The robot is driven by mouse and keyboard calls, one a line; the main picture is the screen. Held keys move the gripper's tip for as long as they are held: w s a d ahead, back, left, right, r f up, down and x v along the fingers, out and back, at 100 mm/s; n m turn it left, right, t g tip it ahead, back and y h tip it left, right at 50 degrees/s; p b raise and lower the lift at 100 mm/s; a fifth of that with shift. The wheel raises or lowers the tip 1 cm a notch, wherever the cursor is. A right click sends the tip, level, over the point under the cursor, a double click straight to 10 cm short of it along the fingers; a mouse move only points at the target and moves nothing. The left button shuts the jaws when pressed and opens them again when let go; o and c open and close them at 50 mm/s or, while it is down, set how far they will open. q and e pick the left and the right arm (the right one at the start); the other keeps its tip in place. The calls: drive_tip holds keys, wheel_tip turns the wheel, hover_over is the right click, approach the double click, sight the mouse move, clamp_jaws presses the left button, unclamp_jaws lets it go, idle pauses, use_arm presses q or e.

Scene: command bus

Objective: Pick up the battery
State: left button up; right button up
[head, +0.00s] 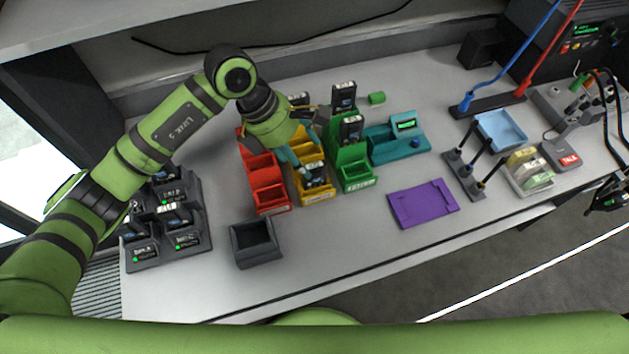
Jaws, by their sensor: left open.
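Several dark batteries with pale labels are in view, and I cannot tell which one the task means. One battery (315,174) stands in the front of the yellow bin (318,197). Two more, a front one (351,129) and a rear one (344,96), stand in the green bin (358,182). Another battery (298,99) shows partly behind my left arm. My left gripper (303,157) is open over the yellow bin, its fingers close above the front battery; contact is unclear. A dark part at the right edge looks like my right gripper (606,194); its jaws are unclear.
A red bin (270,198) adjoins the yellow one. A black charging rack (150,255) holds batteries at the left. A dark open box (255,245), purple tray (423,204), teal holder (398,146) and blue tray (502,130) stand on the bench.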

sight(312, 164)
use_arm(q)
drive_tip(key=shift+w+d+f, duration=0.1)
drive_tip(key=shift+d+f, duration=0.1)
drive_tip(key=shift+f, duration=0.3)
drive_tip(key=p+x, duration=0.2)
drive_tip(key=x, duration=0.1)
drive_tip(key=w+p+x, duration=0.1)
drive_tip(key=x, duration=0.1)
drive_tip(key=shift+d, duration=0.15)
drive_tip(key=shift+w+d+f, duration=0.1)
drive_tip(key=shift+d+f, duration=0.1)
drive_tip(key=shift+f, duration=0.4)
use_arm(e)
drive_tip(key=r, duration=0.1)
drive_tip(key=w+r, duration=0.1)
drive_tip(key=r, duration=0.1)
drive_tip(key=shift+w+a+r, duration=0.1)
drive_tip(key=shift+w, duration=0.15)
use_arm(q)
clamp_jaws()
use_arm(e)
drive_tip(key=shift+s, duration=0.3)
